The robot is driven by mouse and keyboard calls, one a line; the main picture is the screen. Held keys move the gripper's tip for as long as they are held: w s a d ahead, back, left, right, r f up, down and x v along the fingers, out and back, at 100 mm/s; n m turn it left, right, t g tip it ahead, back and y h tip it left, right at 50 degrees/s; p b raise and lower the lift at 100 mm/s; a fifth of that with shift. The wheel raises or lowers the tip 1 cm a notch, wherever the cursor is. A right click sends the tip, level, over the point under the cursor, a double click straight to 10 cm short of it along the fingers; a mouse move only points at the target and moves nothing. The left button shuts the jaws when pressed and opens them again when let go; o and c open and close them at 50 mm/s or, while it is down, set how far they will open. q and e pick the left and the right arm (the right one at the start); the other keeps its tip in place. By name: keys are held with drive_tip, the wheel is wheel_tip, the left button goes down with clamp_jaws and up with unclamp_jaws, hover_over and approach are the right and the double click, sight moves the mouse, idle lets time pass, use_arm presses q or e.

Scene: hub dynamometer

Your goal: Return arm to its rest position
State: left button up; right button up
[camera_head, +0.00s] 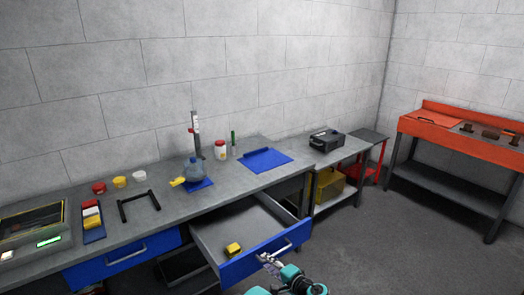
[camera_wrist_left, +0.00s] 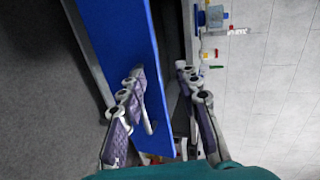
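My left gripper (camera_head: 269,261) is at the handle (camera_head: 284,247) of an open drawer, whose blue front (camera_head: 248,267) faces me in the head view. In the left wrist view, the two fingers of the same gripper (camera_wrist_left: 161,80) are spread apart, with the blue drawer front (camera_wrist_left: 125,45) showing behind and between them. Part of the handle (camera_wrist_left: 149,120) shows beside the left finger. I cannot tell whether a finger touches it. My teal left arm comes in from the bottom edge. My right gripper is not in view.
The drawer holds a yellow object (camera_head: 233,249) and sticks out from the grey workbench (camera_head: 150,225). A blue flask (camera_head: 194,170), a blue tray (camera_head: 265,160) and a black frame (camera_head: 138,206) stand on the bench. An orange bench (camera_head: 445,130) is at right. Floor between is clear.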

use_arm(q)
drive_tip(key=s+a+r+n+g+h, duration=0.45)
drive_tip(key=s+a+r, duration=0.75)
drive_tip(key=a+r, duration=0.4)
drive_tip(key=s+a+n+h, duration=0.2)
drive_tip(key=s, duration=0.8)
drive_tip(key=s+a+f+n+h, duration=0.1)
drive_tip(key=s+a+n+h, duration=0.1)
drive_tip(key=s, duration=0.9)
drive_tip(key=shift+s+a+f+n, duration=0.15)
drive_tip(key=shift+f+n, duration=0.05)
drive_tip(key=shift+n, duration=0.65)
